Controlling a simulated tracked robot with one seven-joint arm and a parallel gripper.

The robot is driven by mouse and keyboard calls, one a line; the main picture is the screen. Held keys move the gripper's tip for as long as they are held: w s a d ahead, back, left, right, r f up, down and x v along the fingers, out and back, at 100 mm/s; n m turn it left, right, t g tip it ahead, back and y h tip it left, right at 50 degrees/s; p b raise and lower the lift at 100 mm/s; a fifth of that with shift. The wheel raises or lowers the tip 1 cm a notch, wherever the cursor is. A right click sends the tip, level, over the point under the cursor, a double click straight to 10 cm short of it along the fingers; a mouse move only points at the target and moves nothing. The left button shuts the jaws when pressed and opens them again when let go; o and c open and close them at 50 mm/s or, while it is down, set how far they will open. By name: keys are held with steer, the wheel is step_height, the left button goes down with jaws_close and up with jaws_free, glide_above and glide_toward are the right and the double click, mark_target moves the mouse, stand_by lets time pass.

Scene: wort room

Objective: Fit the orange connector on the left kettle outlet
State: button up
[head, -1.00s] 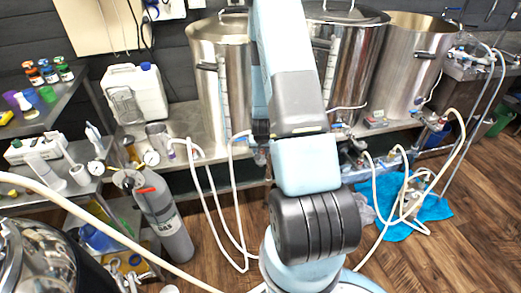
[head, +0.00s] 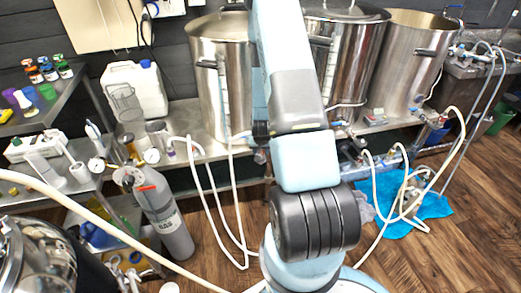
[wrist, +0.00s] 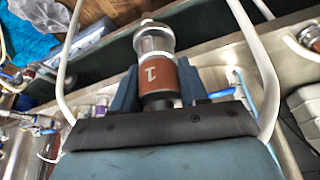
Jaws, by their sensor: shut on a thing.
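The orange connector (wrist: 160,74) shows in the wrist view as a clear-ended cylinder with an orange-brown band marked 1. My gripper (wrist: 158,88) is shut around it, with a blue-grey finger on each side. In the head view my gripper (head: 261,140) is a small dark shape beside my arm, in front of the bench edge, below the left kettle. The left kettle (head: 207,95) is a tall lidded steel pot on the bench. Its outlet is not clearly visible; my arm hides part of the kettle's right side. I cannot tell any contact between connector and outlet.
White hoses (head: 207,208) hang in loops from the bench to the floor. A middle kettle (head: 345,70) and a right kettle (head: 408,70) stand to the right. A grey gas cylinder (head: 163,215) stands at left. A blue cloth (head: 432,206) lies on the floor.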

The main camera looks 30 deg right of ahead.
steer(key=shift+f, duration=0.25)
steer(key=o, duration=1.2)
steer(key=shift+o, duration=0.2)
steer(key=shift+r, duration=0.1)
steer(key=v, duration=1.3)
steer(key=shift+s+r, duration=0.2)
